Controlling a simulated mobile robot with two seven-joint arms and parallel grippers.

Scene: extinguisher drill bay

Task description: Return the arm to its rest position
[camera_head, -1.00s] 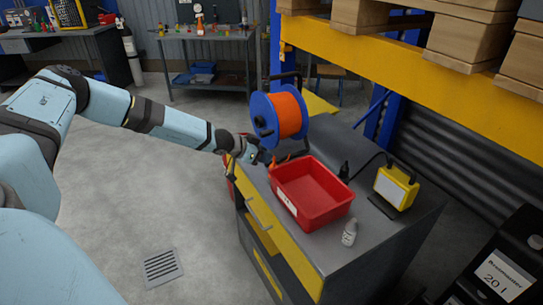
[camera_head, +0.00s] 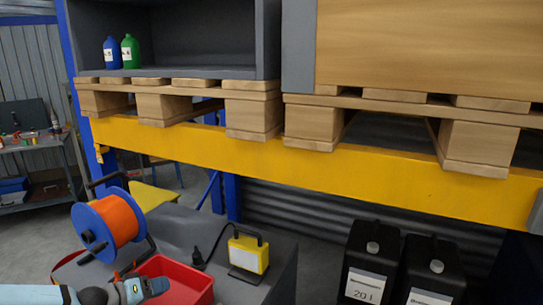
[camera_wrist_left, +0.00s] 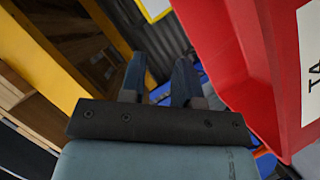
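My left gripper (camera_head: 148,287) is low in the head view, at the end of my pale blue arm, which comes in from the bottom left. It overlaps the near left side of the red bin (camera_head: 190,275) in the picture. The left wrist view shows its two dark fingers (camera_wrist_left: 160,68) with a gap between them and nothing held. The red bin's wall (camera_wrist_left: 250,60) rises close on the right there; I cannot tell whether the gripper touches it. My right gripper is in neither view.
An orange cable reel (camera_head: 118,220) stands just behind the gripper. A yellow work lamp (camera_head: 247,254) stands on the grey bench (camera_head: 285,268). A yellow shelf beam (camera_head: 330,175) carries wooden pallets above. Black canisters (camera_head: 368,262) stand at the lower right.

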